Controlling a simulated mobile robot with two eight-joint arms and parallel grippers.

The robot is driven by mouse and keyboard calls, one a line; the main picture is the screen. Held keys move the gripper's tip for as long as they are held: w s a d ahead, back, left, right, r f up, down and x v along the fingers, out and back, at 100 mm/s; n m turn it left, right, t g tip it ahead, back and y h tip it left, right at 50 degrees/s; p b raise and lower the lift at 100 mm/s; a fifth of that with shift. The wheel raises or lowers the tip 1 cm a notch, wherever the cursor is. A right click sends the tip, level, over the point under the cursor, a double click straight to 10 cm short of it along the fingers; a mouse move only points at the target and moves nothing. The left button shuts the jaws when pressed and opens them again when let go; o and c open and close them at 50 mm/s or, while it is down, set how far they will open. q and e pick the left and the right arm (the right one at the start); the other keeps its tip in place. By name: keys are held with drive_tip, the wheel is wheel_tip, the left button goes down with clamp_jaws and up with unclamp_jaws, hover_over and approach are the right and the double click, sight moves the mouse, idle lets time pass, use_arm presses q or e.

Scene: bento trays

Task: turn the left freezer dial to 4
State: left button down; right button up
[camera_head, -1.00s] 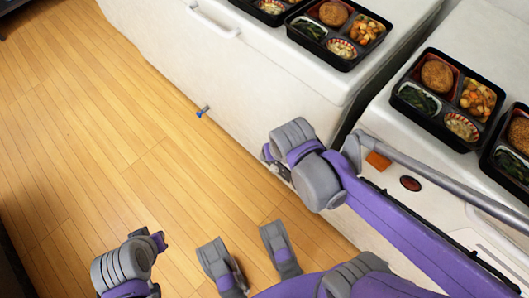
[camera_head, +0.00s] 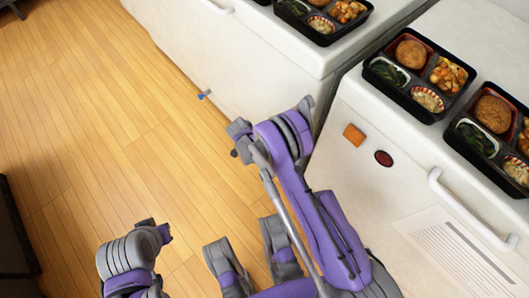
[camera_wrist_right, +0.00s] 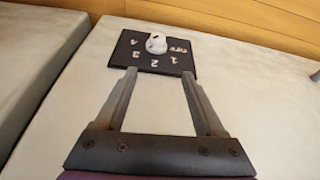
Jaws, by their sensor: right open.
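The freezer dial is a white knob (camera_wrist_right: 156,43) on a dark plate (camera_wrist_right: 128,54) with white marks reading OFF and 1 to 4, upside down in the right wrist view. I cannot tell where the knob points. My right gripper (camera_wrist_right: 159,74) is open and empty; its fingertips are over the lower edge of the plate, either side of the knob's line and short of it. The head view shows the left freezer (camera_head: 260,75) and the right freezer (camera_head: 365,190); the dial and right gripper are hidden there. My left gripper is not in view.
Black bento trays (camera_head: 364,78) with food stand on both freezers. The right freezer's front has a handle (camera_head: 468,212), an orange square (camera_head: 354,134) and a dark red oval (camera_head: 383,158). The wooden floor (camera_head: 90,110) is clear.

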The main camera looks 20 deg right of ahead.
drive_tip(key=shift+m, duration=0.5)
drive_tip(key=b+x, duration=0.1)
drive_tip(key=x, duration=0.4)
drive_tip(key=b+x, duration=0.1)
drive_tip(key=x, duration=0.3)
drive_tip(key=s+a+x, duration=0.1)
drive_tip(key=x, duration=0.4)
drive_tip(key=shift+d+f+b, duration=0.2)
drive_tip(key=shift+f+b, duration=0.2)
drive_tip(key=shift+f, duration=0.2)
drive_tip(key=c, duration=1.1)
